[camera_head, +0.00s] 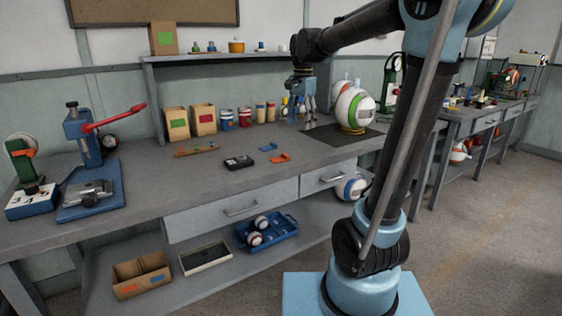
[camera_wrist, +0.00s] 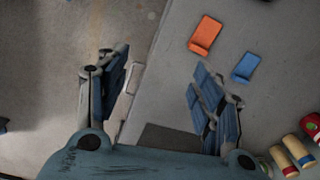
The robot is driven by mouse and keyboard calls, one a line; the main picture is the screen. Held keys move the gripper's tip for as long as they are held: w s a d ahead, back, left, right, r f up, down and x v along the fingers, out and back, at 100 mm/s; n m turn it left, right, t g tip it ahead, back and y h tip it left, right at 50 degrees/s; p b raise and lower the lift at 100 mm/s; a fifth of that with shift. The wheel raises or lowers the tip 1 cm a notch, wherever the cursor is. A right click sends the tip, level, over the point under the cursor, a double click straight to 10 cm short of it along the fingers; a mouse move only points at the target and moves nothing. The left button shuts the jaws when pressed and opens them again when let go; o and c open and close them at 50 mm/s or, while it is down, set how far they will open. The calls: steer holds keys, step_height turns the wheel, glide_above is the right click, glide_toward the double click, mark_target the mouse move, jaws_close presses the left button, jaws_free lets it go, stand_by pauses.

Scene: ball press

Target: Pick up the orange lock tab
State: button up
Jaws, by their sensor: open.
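The orange lock tab (camera_head: 280,158) lies flat on the workbench top, in front of a small blue tab (camera_head: 268,147). In the wrist view the orange lock tab (camera_wrist: 205,35) is at the upper right, with the blue tab (camera_wrist: 246,67) to its lower right. My gripper (camera_head: 301,121) points down above the bench, farther back and to the right of the orange tab. In the wrist view my gripper (camera_wrist: 158,78) is open and empty, its fingers apart. The orange tab is beyond the right finger, not between the fingers.
A striped ball (camera_head: 355,108) stands on a dark mat (camera_head: 322,135) right of my gripper. Cups and cylinders (camera_head: 245,117) stand behind. A blue press (camera_head: 85,140) is at the left. The bench's front edge is near the tabs.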

steer(key=w+a+r+m, duration=0.2)
steer(key=w+a, duration=0.4)
glide_above(281, 158)
steer(key=f, duration=0.8)
steer(key=d+f, duration=0.1)
steer(key=f, duration=0.3)
steer(key=shift+f, duration=0.15)
steer(key=shift+s+a+f, duration=0.1)
steer(key=shift+a+f, duration=0.15)
steer(key=shift+f, duration=1.1)
steer(key=shift+s+a+f, duration=0.1)
steer(key=shift+a+f, duration=0.1)
steer(key=shift+f, duration=1.1)
steer(key=c, duration=0.9)
